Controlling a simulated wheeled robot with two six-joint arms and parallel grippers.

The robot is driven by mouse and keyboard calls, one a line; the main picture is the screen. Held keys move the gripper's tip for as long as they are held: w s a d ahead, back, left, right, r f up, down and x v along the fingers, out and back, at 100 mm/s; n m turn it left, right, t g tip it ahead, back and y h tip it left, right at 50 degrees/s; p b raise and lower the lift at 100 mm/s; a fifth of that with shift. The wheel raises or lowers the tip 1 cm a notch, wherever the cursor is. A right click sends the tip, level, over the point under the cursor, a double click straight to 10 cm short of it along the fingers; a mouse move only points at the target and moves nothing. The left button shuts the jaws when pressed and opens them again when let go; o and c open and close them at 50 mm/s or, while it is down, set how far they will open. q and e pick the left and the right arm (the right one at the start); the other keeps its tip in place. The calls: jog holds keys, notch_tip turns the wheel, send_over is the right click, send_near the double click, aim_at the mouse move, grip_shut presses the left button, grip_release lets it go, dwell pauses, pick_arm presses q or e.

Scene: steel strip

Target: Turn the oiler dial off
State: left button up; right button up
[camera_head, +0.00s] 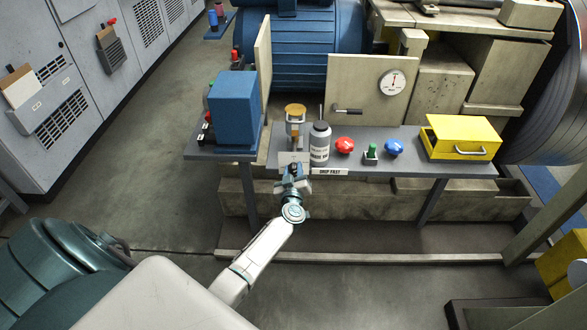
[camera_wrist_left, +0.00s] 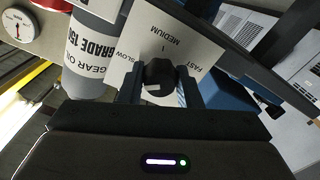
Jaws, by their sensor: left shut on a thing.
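The oiler dial is a dark round knob (camera_wrist_left: 160,72) in front of a pale plate (camera_wrist_left: 158,35) lettered SLOW, MEDIUM and FAST. My left gripper (camera_head: 293,174) is at the bench's front edge, below the brass-topped oiler (camera_head: 295,113). In the left wrist view its two fingers (camera_wrist_left: 161,88) stand on either side of the knob and are shut on it. A small mark shows on the plate by MEDIUM. The knob's own pointer cannot be made out. In the head view my gripper hides the knob. My right gripper is not in view.
A grey oil bottle (camera_head: 320,144) stands close right of the oiler. A red knob (camera_head: 345,145), a green button (camera_head: 371,151), a blue knob (camera_head: 393,148) and a yellow box (camera_head: 462,137) are farther right. A blue box (camera_head: 234,108) is left. A DRIP FAST label (camera_head: 329,171) is on the edge.

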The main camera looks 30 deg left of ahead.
pick_arm(q)
jog(key=n, duration=0.5)
jog(key=shift+n+p, duration=0.3)
jog(key=n, duration=0.5)
jog(key=shift+n+b, duration=0.3)
jog(key=o, duration=1)
jog(key=shift+c, duration=0.2)
jog(key=v, duration=1)
jog(key=shift+s, duration=0.4)
jog(key=shift+d, duration=0.1)
